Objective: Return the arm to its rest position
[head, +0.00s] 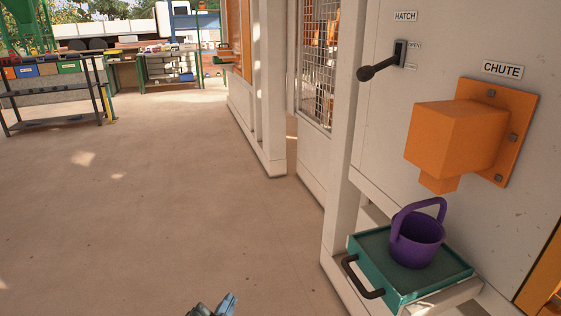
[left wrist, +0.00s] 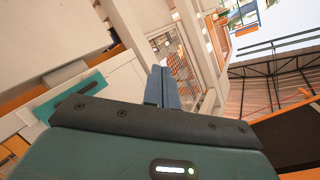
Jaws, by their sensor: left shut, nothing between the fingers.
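My left gripper (head: 226,304) shows only at the bottom edge of the head view, low over the bare floor and apart from everything else. Its blue-grey fingers are shut with nothing between them. In the left wrist view the shut fingers (left wrist: 162,88) point toward the white machine frame and wire mesh. The rest of the left arm is out of the head view. My right gripper is in neither view.
A purple bucket (head: 418,250) stands on a teal tray (head: 440,288) with a dark handle, under the orange chute (head: 452,138). A dark hatch lever (head: 380,69) sticks out from the white wall. A shelf rack (head: 55,95) stands far left. The floor (head: 150,200) is clear.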

